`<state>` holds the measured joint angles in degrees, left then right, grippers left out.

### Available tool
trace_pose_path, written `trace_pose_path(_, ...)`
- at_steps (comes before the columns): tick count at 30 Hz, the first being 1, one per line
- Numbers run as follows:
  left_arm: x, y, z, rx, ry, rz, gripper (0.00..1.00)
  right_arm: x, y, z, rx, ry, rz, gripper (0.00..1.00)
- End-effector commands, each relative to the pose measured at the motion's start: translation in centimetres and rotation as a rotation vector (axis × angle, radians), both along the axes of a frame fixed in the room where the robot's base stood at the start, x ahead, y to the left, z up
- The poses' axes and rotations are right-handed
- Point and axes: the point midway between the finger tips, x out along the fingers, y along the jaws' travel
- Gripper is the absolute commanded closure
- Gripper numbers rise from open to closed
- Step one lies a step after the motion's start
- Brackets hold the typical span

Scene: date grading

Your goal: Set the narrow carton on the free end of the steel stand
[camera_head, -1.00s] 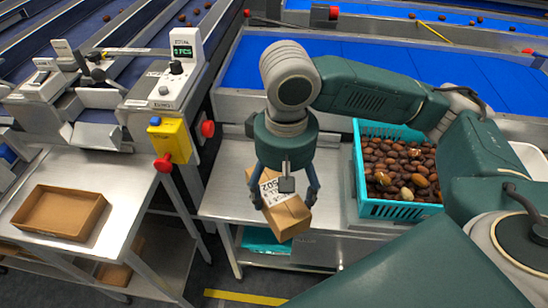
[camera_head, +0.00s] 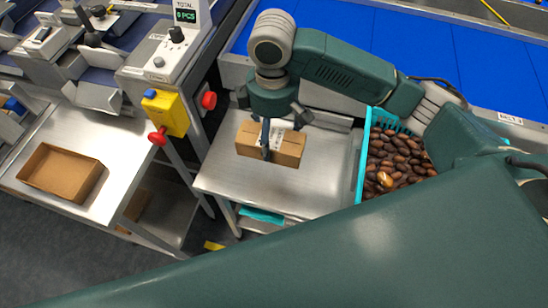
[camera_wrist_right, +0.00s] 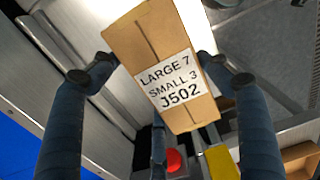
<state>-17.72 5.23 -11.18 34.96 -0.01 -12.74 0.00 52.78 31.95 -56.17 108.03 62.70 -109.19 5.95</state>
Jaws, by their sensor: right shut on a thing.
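The narrow carton (camera_head: 288,149) is a brown taped box with a white label; in the wrist view (camera_wrist_right: 188,112) the label reads "LARGE 7 SMALL 3 J502". My right gripper (camera_head: 267,138) is shut on it, with a finger on either side in the wrist view (camera_wrist_right: 158,72). The carton looks about level, over the bare left end of the steel stand (camera_head: 225,185). I cannot tell whether its underside touches the top. My left gripper is not in view.
A turquoise crate (camera_head: 361,165) of dates takes up the stand's right part. An open brown tray (camera_head: 60,172) lies on a separate steel table (camera_head: 110,150) at left. A yellow box with red buttons (camera_head: 165,112) stands near the stand's left edge. Blue belts run behind.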

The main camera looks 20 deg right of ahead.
Motion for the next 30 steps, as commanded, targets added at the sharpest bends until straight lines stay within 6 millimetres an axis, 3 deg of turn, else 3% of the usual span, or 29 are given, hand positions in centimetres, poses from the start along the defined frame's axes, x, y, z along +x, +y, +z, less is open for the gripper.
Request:
trace_pose_path(3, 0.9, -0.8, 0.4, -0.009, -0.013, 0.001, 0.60, -0.1, 0.0, -3.2, -0.001, 0.004, -0.001, 0.60)
trace_pose_path(9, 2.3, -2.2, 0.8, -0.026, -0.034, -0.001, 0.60, -0.1, 0.0, -7.2, 0.000, 0.000, 0.000, 0.60)
trace_pose_path(22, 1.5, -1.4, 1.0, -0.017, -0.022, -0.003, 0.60, 0.0, 0.0, -12.2, 0.001, -0.001, 0.000, 0.60)
trace_pose_path(30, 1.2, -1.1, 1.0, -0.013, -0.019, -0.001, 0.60, 0.0, 0.1, -12.8, 0.001, -0.003, 0.000, 0.60)
